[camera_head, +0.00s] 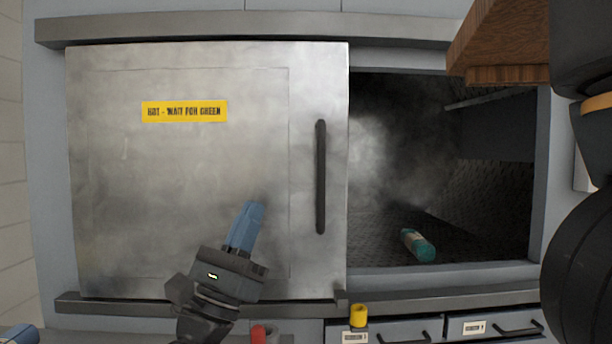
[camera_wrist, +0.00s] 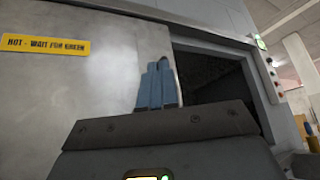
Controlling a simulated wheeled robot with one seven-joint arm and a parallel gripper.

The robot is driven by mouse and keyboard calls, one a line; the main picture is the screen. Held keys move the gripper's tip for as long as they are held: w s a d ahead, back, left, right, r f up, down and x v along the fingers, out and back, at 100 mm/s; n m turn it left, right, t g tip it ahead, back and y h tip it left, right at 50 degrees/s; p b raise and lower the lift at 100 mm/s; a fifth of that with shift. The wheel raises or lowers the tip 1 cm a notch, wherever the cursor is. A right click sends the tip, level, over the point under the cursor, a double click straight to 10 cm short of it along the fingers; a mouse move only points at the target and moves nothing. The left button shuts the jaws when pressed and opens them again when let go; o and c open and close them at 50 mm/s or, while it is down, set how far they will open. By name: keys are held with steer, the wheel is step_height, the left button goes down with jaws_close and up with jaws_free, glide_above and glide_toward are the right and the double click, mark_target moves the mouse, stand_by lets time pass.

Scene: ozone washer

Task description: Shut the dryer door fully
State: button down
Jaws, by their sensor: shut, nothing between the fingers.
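The dryer door (camera_head: 180,190) is a grey metal sliding panel with a yellow "HOT - WAIT FOR GREEN" label (camera_head: 185,111). It covers the left part of the front and leaves a wide dark opening (camera_head: 460,170) on the right. Its black vertical handle (camera_head: 321,177) is near its right edge. My gripper (camera_head: 252,207) has blue fingers, shut and empty, in front of the door's lower middle, left of and below the handle. In the wrist view the fingers (camera_wrist: 158,70) point up and hide the handle; the door (camera_wrist: 100,75) is behind them.
A teal bottle (camera_head: 418,245) lies inside the chamber near the opening. Rails (camera_head: 250,28) run above and below the door. A brown wooden piece (camera_head: 505,45) juts in at upper right. A yellow item (camera_head: 358,315) and a red item (camera_head: 259,334) are below, near drawers (camera_head: 495,325).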

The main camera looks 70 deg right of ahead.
mark_target(308, 167)
steer(key=s+d+r+m+g+y, duration=0.1)
steer(key=d+r+m+g+y, duration=0.6)
steer(key=m+y, duration=1.05)
steer(key=w+d+r+m+t+y+b, duration=0.2)
steer(key=w+d+r+m+t+y, duration=0.25)
steer(key=r+m+t, duration=0.5)
steer(key=shift+s+d+f+t+h+p, duration=0.2)
steer(key=shift+s+d+f+t, duration=0.3)
steer(key=shift+s+d+f, duration=0.8)
steer(key=shift+s+d+f+t+h+p, duration=0.15)
steer(key=shift+s+d+f+t+p, duration=0.45)
steer(key=shift+d+f, duration=1.1)
steer(key=shift+s+d+f+t+h, duration=0.15)
steer(key=shift+s+d+f+t, duration=0.2)
steer(key=shift+s+d+f, duration=1.15)
steer(key=shift+w+a+f, duration=0.15)
steer(key=shift+f, duration=0.15)
